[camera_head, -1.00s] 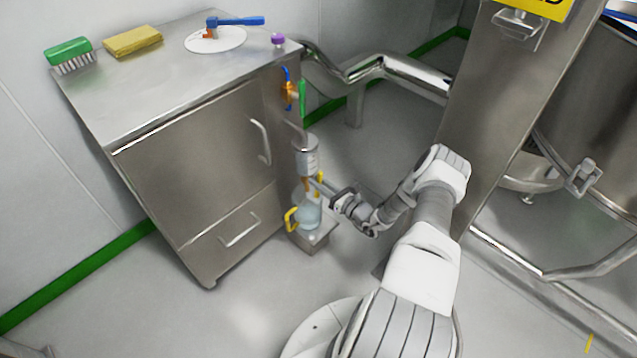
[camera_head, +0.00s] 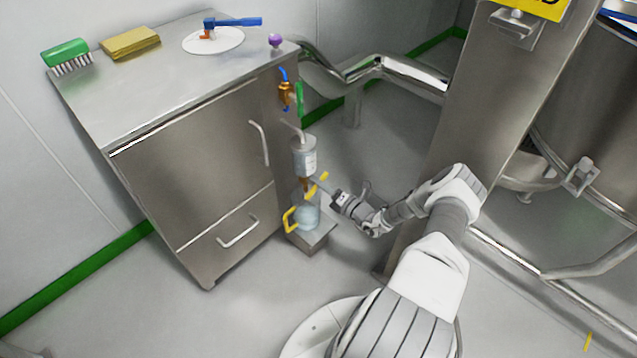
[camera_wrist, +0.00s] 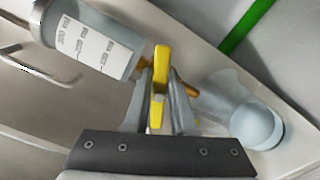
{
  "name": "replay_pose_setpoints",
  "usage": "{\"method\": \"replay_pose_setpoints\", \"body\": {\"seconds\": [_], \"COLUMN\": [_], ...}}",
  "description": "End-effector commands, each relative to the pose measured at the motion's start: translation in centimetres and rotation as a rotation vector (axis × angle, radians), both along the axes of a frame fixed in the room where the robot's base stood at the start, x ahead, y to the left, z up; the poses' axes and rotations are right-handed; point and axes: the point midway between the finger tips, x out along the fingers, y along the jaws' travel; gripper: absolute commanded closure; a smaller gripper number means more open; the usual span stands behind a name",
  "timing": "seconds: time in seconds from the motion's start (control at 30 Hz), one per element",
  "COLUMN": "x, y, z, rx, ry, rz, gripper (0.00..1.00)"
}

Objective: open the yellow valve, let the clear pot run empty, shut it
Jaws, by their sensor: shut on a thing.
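The clear pot (camera_head: 304,157), a cylinder with a white label, hangs at the cabinet's right side; it also shows in the wrist view (camera_wrist: 95,42). A brass outlet sits below it, with the yellow valve handle (camera_head: 317,186) slanting up to the right. My gripper (camera_wrist: 161,88) is shut on this yellow handle (camera_wrist: 160,62), which runs between the fingers. A clear jug (camera_head: 307,216) with a yellow grip stands below the outlet; it looks pale blue in the wrist view (camera_wrist: 257,127). I cannot tell the pot's liquid level or whether liquid is flowing.
The steel cabinet (camera_head: 200,160) stands left, with a green brush (camera_head: 67,53), yellow sponge (camera_head: 130,42) and white disc (camera_head: 213,40) on top. A brass fitting with blue and green handles (camera_head: 286,93) is above the pot. A steel column (camera_head: 480,110) stands right of my arm.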

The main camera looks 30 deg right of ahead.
Motion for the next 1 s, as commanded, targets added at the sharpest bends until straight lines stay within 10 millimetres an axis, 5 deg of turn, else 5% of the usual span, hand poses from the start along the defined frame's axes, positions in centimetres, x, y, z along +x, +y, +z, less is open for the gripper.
{"method": "replay_pose_setpoints", "body": {"seconds": [0.5, 1.0], "x": [-0.1, -0.1], "y": [0.01, 0.04], "z": [-0.54, -0.63], "rx": [0.352, 0.439], "ry": [0.131, 0.161], "rz": [0.002, 0.002], "gripper": [1.0, 1.0]}}
